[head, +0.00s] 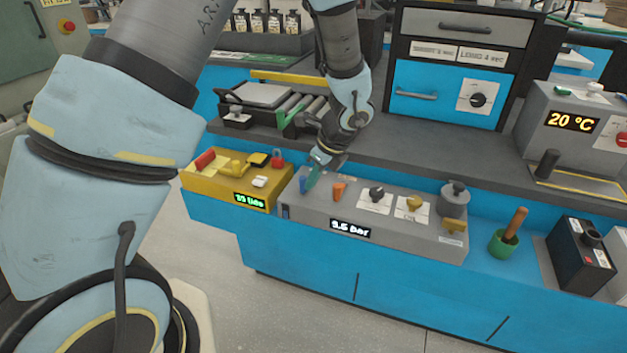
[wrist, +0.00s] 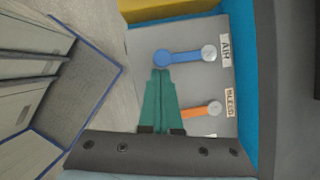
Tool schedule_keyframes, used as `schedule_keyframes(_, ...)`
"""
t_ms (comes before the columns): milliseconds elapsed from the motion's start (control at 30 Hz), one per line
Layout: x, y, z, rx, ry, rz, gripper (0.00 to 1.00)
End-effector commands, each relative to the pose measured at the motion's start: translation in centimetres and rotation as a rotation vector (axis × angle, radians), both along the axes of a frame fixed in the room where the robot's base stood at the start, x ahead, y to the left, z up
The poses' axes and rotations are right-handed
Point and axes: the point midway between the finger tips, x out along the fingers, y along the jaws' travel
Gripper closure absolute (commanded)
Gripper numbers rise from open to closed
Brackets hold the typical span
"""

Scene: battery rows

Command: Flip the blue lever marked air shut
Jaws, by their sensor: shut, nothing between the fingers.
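The blue lever (wrist: 182,56) shows in the wrist view, lying sideways beside the label AIR (wrist: 225,48). Its round blue knob is at the left and its grey pivot at the right. In the head view the blue lever (head: 302,185) stands at the left end of the grey panel (head: 375,222). My gripper (wrist: 160,73) has green fingers, closed together and empty. Their tips are right beside the blue knob; I cannot tell whether they touch it. In the head view my gripper (head: 312,178) is over the panel's left end, next to the blue lever.
An orange lever (wrist: 200,111) marked BLEED lies close beside my fingers. The panel also carries knobs (head: 377,194) and a display (head: 350,228) reading about 9.5 bar. A yellow box (head: 225,198) with small controls adjoins on the left. A green cup (head: 503,243) stands to the right.

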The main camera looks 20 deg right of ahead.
Motion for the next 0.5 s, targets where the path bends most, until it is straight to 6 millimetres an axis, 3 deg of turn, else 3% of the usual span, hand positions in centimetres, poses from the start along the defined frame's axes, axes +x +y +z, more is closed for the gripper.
schedule_keyframes(267,0.3,0.5,0.0,-0.001,0.0,-0.097,1.0)
schedule_keyframes(500,1.1,1.6,-0.1,-0.001,-0.001,-0.286,1.0)
